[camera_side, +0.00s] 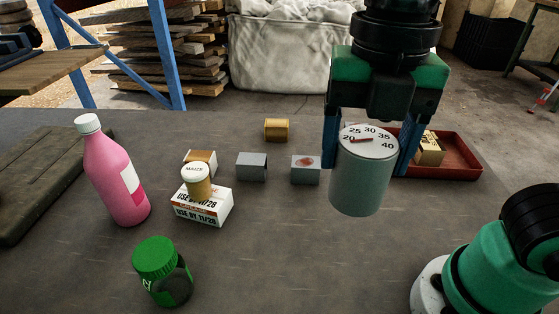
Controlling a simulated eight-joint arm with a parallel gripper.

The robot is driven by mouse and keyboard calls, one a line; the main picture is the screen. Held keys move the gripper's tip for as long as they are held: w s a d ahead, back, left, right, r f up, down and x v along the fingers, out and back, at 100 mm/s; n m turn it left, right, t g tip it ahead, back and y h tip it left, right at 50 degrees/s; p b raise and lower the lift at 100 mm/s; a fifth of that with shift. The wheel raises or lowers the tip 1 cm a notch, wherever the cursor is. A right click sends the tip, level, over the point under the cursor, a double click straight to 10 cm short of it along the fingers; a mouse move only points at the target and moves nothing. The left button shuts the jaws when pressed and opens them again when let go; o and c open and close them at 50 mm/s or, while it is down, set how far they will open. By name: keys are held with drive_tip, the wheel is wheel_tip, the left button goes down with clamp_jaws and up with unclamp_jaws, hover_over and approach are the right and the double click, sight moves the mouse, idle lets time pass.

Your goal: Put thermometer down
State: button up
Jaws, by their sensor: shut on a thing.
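The thermometer (362,185) is a grey-white cylinder with a dial face on top, marked 20 to 40 with a red needle. My gripper (370,155) points down with its blue fingers on both sides of the thermometer and is shut on it. The thermometer is upright. It appears to be above the dark table (270,265), but I cannot tell how large the gap is. It hides part of the red tray behind it.
A red tray (465,155) holds a cardboard box (431,150). A pink bottle (112,175) and green-lidded jar (162,272) stand left. The front middle is clear.

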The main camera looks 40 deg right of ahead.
drive_tip(key=shift+s+n, duration=0.7)
drive_tip(key=shift+n, duration=0.4)
wheel_tip(320, 180, down, 20)
drive_tip(key=shift+r, duration=0.25)
drive_tip(key=shift+f, duration=0.2)
drive_tip(key=o, duration=1.3)
drive_tip(key=shift+o, duration=0.2)
drive_tip(key=shift+r, duration=0.15)
